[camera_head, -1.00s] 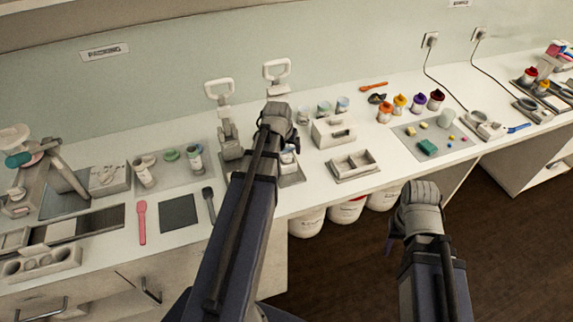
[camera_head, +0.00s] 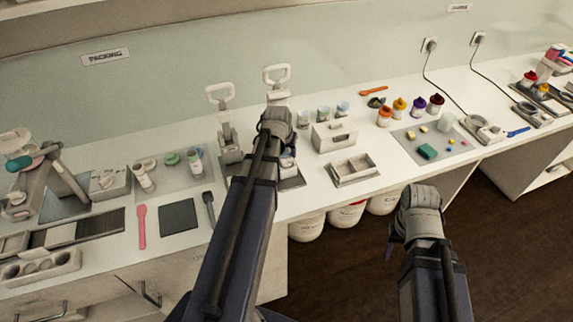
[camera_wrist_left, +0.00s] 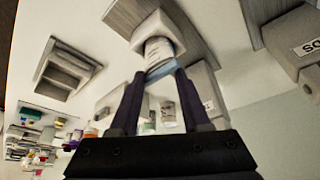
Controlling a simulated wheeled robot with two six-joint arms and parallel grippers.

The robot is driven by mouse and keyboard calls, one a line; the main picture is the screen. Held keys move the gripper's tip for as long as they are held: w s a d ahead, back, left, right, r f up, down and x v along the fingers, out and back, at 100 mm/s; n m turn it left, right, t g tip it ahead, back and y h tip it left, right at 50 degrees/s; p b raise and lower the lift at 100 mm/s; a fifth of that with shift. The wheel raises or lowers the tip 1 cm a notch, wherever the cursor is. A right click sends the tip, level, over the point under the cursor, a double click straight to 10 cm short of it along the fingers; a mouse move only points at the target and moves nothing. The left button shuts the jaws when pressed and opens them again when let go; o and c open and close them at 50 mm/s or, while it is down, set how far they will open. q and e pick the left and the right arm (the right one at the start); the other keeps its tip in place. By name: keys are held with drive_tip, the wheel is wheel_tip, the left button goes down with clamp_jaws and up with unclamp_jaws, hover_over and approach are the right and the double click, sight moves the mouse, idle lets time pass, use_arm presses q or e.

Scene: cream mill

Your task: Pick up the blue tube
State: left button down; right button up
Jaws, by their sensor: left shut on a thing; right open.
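The blue tube (camera_wrist_left: 158,50) is a small pale tube with a blue end, seen between my left gripper's fingers (camera_wrist_left: 161,73) in the left wrist view. Those fingers are shut on its blue end. Its other end meets a pale block of the press, and I cannot tell whether it is still seated there. In the head view the tube (camera_head: 288,158) shows only partly beside my left gripper (camera_head: 281,142), whose wrist hides most of it. My right gripper (camera_head: 396,240) is open and empty, in front of the counter edge over the floor.
Two lever presses (camera_head: 228,135) stand at the back of the counter. A pale divided tray (camera_head: 352,170) and a pale box (camera_head: 334,135) are right of my left gripper. Several small tubs (camera_head: 324,112) stand behind. A black square mat (camera_head: 178,215) lies to the left.

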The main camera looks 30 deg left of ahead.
use_arm(q)
drive_tip(key=shift+r, duration=0.1)
use_arm(e)
drive_tip(key=shift+r, duration=0.1)
idle(0.3)
use_arm(q)
wheel_tip(320, 180, up, 10)
drive_tip(key=p, duration=1)
use_arm(e)
wheel_tip(320, 180, up, 10)
use_arm(q)
drive_tip(key=shift+w+d, duration=0.1)
